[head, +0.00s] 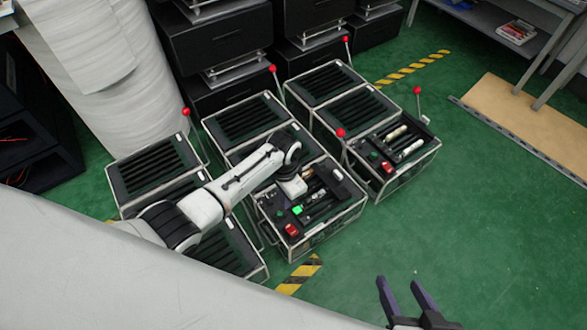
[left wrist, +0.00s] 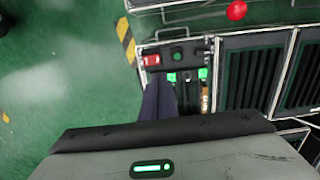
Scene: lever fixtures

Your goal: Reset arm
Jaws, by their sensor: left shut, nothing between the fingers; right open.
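My left gripper (head: 292,187) is over the front fixture box (head: 320,232) in the head view. In the left wrist view its dark fingers (left wrist: 160,82) are together with nothing between them, over the box's control panel. The panel has a red switch (head: 291,230) and a lit green button (head: 297,210). A lever with a red ball knob (head: 340,132) stands upright by this box; a red ball (left wrist: 236,10) also shows at the top of the left wrist view. Whether the fingers touch the panel cannot be told. My right gripper (head: 405,294) is open and empty over the floor.
A similar box (head: 405,160) with its own red-knobbed lever (head: 418,90) stands to the right. Several slatted boxes (head: 330,80) with levers stand behind and left. Black cabinets (head: 215,45) line the back. Green floor (head: 470,220) is clear on the right.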

